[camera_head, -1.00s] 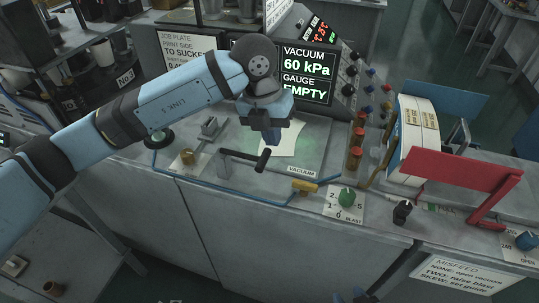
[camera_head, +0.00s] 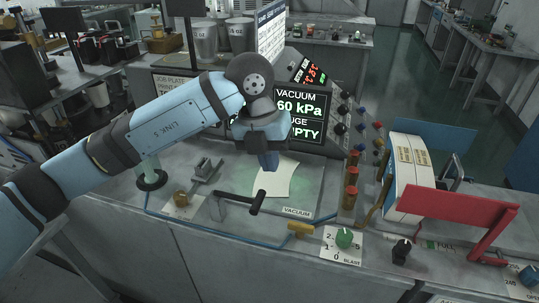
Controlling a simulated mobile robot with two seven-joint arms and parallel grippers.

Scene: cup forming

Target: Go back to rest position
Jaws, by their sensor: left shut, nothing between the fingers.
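My left gripper (camera_head: 268,163) hangs from the blue left arm, which comes in from the left. Its fingers point down and are shut with nothing between them. It is over the vacuum plate area, in front of a pale sheet (camera_head: 277,179) that lies on the plate. The black-handled lever (camera_head: 257,203) is just below the gripper in the picture. I cannot tell the exact height of the fingers above the bench. My right gripper is not in view.
A display (camera_head: 301,110) reading "VACUUM 60 kPa" and "EMPTY" stands behind the left gripper. A red frame (camera_head: 462,210) and white stack (camera_head: 409,178) stand at the right. A green knob (camera_head: 344,238) and yellow handle (camera_head: 300,229) are near the front edge. Shelves stand behind.

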